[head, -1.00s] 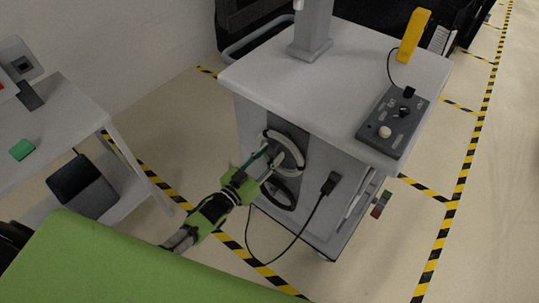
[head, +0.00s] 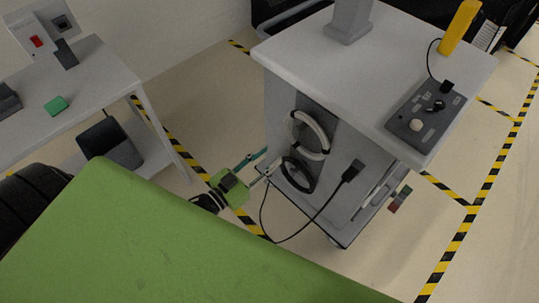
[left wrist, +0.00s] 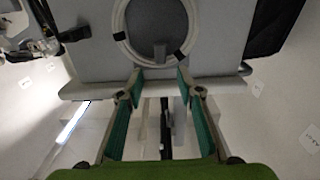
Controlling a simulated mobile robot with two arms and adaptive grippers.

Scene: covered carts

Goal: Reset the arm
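My left gripper (head: 256,162) is low beside the grey cart (head: 285,110), in front of its side panel. Its green-padded fingers are spread and empty, and they also show in the left wrist view (left wrist: 158,85). A light ring-shaped cable coil (head: 323,139) hangs on the cart's side, with a black coil (head: 298,187) below it. The light coil (left wrist: 122,35) is also ahead of the fingers in the left wrist view, apart from them. My right gripper is in neither view.
A control box (head: 425,112) and a yellow handset (head: 460,25) are on the cart top. A black plug (head: 352,171) hangs at its side. A white table (head: 100,75) with a green block (head: 56,105) stands at left. Striped tape (head: 455,250) marks the floor.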

